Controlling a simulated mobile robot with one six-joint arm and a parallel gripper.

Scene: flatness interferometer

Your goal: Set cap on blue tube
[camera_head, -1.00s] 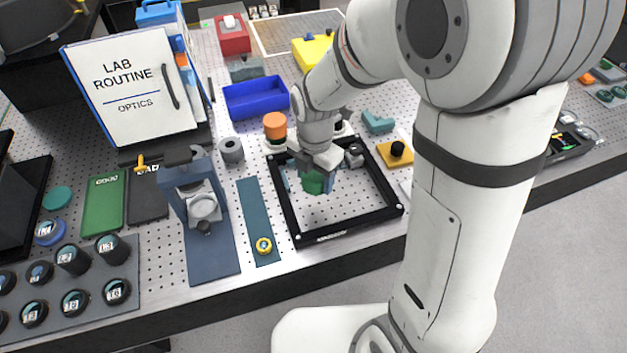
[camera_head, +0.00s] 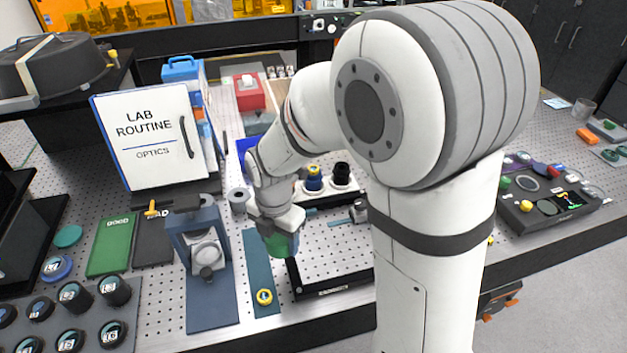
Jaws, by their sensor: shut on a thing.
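My gripper (camera_head: 277,228) points down over the front left part of the black frame and the blue-grey strip. It is shut on a green piece (camera_head: 279,245), which hangs above the bench; I take it for the cap, but its shape is partly hidden by the jaws. A dark blue tube (camera_head: 314,183) with a yellow upper part stands upright in a pale ring holder behind my gripper, to its right. I cannot tell whether its top is open. The green piece is well apart from the tube.
A black tube (camera_head: 341,174) stands beside the blue one. The black frame (camera_head: 345,283) lies partly behind my arm. A blue-grey stand (camera_head: 207,258) is close to the left of my gripper. A yellow ring (camera_head: 264,297) lies on the strip (camera_head: 262,265). The white lab sign (camera_head: 150,140) stands behind.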

